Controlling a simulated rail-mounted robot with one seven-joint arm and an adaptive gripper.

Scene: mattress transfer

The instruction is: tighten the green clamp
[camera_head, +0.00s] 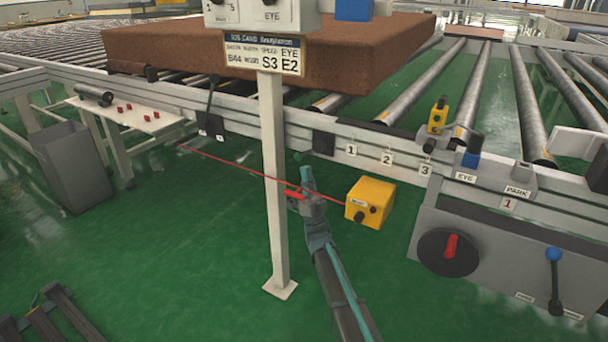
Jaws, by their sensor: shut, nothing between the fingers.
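I cannot make out a green clamp for certain; the teal at my gripper looks like part of my arm. A yellow sensor (438,116) stands on a bracket on the conveyor's side rail. A blue block (471,159) is below it, by an EYE label (466,177).
A thin red line runs past my gripper to a yellow box (370,202). A brown mattress (350,65) lies on the rollers behind the post. At right is a grey panel with a red knob (450,247) and blue-topped lever (554,256).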

